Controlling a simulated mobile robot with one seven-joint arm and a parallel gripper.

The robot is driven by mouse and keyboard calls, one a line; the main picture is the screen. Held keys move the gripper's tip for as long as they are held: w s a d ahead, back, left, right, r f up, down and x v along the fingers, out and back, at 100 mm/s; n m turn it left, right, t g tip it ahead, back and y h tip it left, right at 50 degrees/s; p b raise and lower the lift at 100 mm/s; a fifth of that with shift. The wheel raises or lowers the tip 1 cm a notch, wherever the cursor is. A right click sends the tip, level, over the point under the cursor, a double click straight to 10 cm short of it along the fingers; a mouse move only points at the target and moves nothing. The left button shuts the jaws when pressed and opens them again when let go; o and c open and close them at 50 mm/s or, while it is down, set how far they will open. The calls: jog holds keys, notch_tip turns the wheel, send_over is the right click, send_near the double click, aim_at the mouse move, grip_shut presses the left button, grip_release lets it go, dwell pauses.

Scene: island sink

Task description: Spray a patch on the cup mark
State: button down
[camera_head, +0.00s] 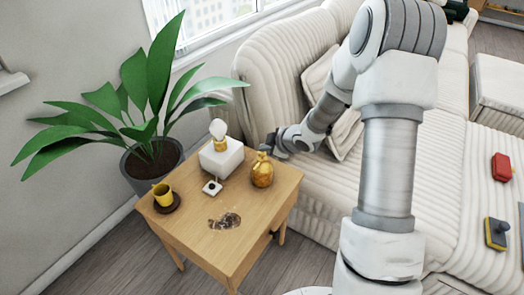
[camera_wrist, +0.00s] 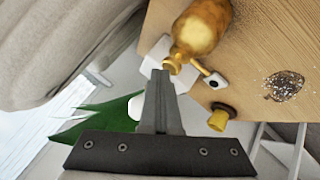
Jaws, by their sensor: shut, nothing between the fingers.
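The cup mark (camera_head: 225,221) is a dark, speckled ring-like patch on the wooden side table; it also shows in the wrist view (camera_wrist: 283,86). An amber-gold bottle (camera_head: 262,172) stands on the table near its sofa-side edge. In the wrist view the bottle (camera_wrist: 202,28) shows a round body and a narrow neck. My gripper (camera_head: 268,148) is just behind the bottle's top in the head view. In the wrist view its fingers (camera_wrist: 158,76) are together and empty, close to the neck. I cannot tell whether they touch it.
On the table (camera_head: 236,256) are a yellow cup (camera_head: 162,193) on a dark coaster, a white block-shaped lamp (camera_head: 221,157) and a small white square item (camera_head: 212,187). A potted plant (camera_head: 150,165) stands behind. The sofa (camera_head: 320,195) borders the table's right side.

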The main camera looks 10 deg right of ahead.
aim_at(265, 154)
jog(key=shift+r, duration=0.35)
notch_tip(265, 154, up, 6)
jog(key=p, duration=0.6)
jog(key=shift+r, duration=0.1)
dwell(0.6)
